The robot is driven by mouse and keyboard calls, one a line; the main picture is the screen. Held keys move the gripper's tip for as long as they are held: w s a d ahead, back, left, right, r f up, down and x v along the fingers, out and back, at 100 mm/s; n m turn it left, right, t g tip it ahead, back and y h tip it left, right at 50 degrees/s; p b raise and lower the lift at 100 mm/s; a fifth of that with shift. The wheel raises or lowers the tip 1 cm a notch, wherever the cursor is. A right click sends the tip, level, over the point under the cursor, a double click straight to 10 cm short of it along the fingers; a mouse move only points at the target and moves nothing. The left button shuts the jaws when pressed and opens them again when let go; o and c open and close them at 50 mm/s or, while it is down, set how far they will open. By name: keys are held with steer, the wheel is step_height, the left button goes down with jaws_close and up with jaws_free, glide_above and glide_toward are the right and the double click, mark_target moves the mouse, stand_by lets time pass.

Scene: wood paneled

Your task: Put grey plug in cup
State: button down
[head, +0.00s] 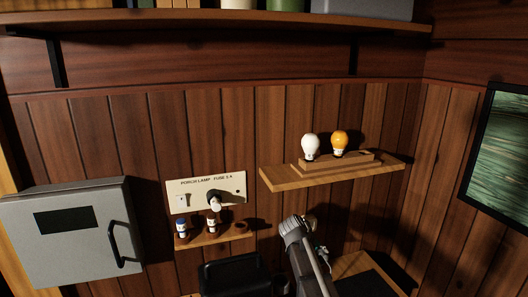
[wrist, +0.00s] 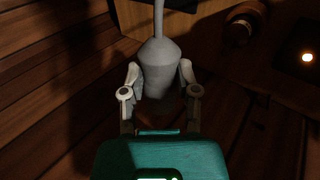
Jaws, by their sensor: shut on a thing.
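The grey plug (wrist: 157,68) is a smooth, tapered body with a thin stem or cord running up out of the wrist view. My gripper (wrist: 158,78) is shut on it, with a finger on each side. The plug's lower end is hidden between the fingers. In the head view my arm reaches up right of the small shelf, and the plug cannot be made out there. A small round brown cup (head: 240,227) sits at the right end of that shelf.
Two small bottle-like pieces, one blue-topped (head: 181,228), stand on the small shelf (head: 212,240) under a labelled panel (head: 190,188). A longer shelf (head: 285,180) holds a white bulb (head: 310,146) and an orange bulb (head: 340,141). A grey cabinet (head: 75,250) is at left.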

steer(key=shift+f+b, duration=0.65)
steer(key=shift+f, duration=0.35)
steer(key=shift+r, duration=0.15)
